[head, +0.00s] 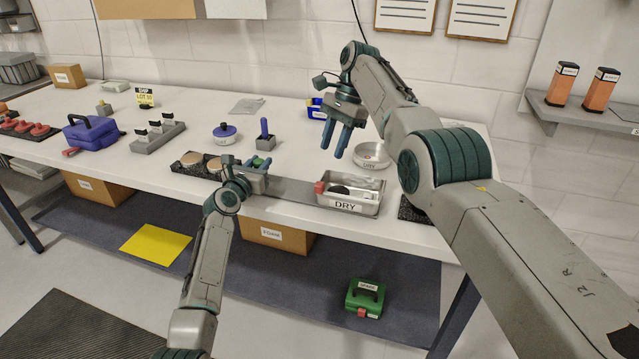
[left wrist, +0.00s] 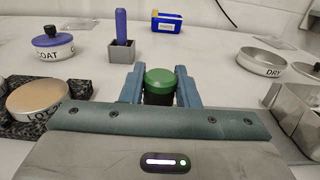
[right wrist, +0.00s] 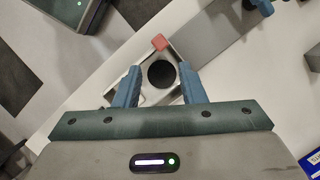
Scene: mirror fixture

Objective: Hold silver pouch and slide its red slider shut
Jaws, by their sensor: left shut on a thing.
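The silver pouch (head: 248,106) lies flat at the back of the white table in the head view. It is too small there to make out its red slider. My left gripper (head: 257,163) is at the table's front edge, well in front of the pouch. It is shut on a dark cylinder with a green top (left wrist: 160,82), seen between its fingers in the left wrist view. My right gripper (head: 347,140) is open and empty, pointing down above the tray area, right of the pouch. Its spread fingers (right wrist: 161,85) show in the right wrist view.
A round DRY dish (head: 371,163), a blue-lidded COAT pot (head: 224,139) and a blue-handled tool in a holder (head: 265,143) stand nearby.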

